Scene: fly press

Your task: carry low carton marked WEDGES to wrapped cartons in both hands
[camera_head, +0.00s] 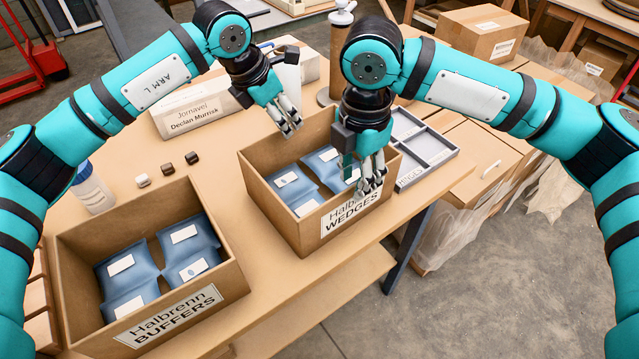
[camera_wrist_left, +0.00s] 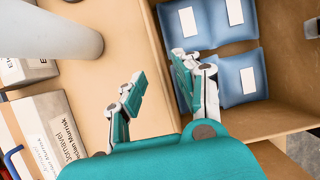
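The low carton marked WEDGES (camera_head: 285,222) stands open on the table, with blue pouches (camera_head: 292,185) inside. It also shows at the right of the left wrist view (camera_wrist_left: 158,45). My left gripper (camera_head: 288,125) is open at the carton's far left rim. In the left wrist view (camera_wrist_left: 160,85) one finger lies over the carton side and the other over the tabletop. My right gripper (camera_head: 371,187) is at the carton's right side, near its label; its fingers look apart, but contact with the wall is unclear. The wrapped cartons (camera_head: 480,150) stand on the floor beyond the table's right edge.
A BUFFERS carton (camera_head: 225,262) with blue pouches stands at the left on the table (camera_head: 215,160). A grey divided tray (camera_head: 425,150) lies just right of the WEDGES carton. A name sign (camera_head: 195,115), a bottle (camera_head: 92,190) and small blocks (camera_head: 167,169) stand behind.

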